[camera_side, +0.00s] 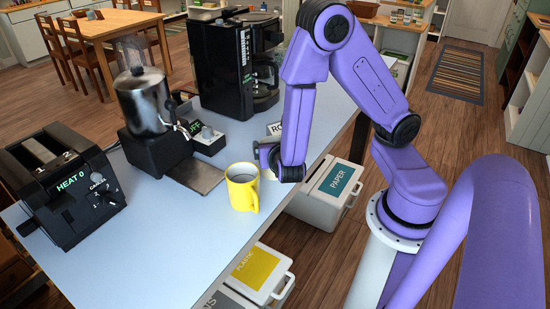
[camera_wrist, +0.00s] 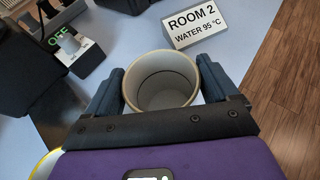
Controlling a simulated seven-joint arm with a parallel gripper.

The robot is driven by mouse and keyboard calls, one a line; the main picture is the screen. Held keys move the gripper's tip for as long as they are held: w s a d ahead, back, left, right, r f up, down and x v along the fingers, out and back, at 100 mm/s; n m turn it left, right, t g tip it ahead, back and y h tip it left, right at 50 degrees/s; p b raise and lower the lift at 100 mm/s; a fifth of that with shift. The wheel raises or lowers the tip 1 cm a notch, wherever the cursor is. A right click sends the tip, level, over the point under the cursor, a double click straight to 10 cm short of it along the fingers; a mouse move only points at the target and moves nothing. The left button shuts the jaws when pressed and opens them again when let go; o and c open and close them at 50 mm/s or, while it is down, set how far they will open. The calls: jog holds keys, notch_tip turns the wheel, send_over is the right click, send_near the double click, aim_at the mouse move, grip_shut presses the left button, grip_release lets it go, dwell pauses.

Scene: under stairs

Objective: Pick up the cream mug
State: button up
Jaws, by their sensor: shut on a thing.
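The cream mug (camera_wrist: 160,78) stands between my gripper's two fingers in the wrist view, its round mouth facing the camera and its inside looking empty. My gripper (camera_wrist: 161,84) is shut on the mug, one finger against each side. In the side view my gripper (camera_side: 268,160) is low over the table's right edge, and it hides nearly all of the cream mug. I cannot tell whether the mug's base touches the table. Its handle is not visible.
A yellow mug (camera_side: 242,187) stands close by on the table (camera_side: 150,240). A sign (camera_wrist: 207,22) reading "ROOM 2, WATER 95 °C" is just beyond the cream mug. A kettle (camera_side: 143,100), coffee machine (camera_side: 225,65) and toaster (camera_side: 65,185) stand farther off. Bins (camera_side: 325,205) are below the edge.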

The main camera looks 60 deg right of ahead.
notch_tip(320, 180, up, 10)
dwell(1.0)
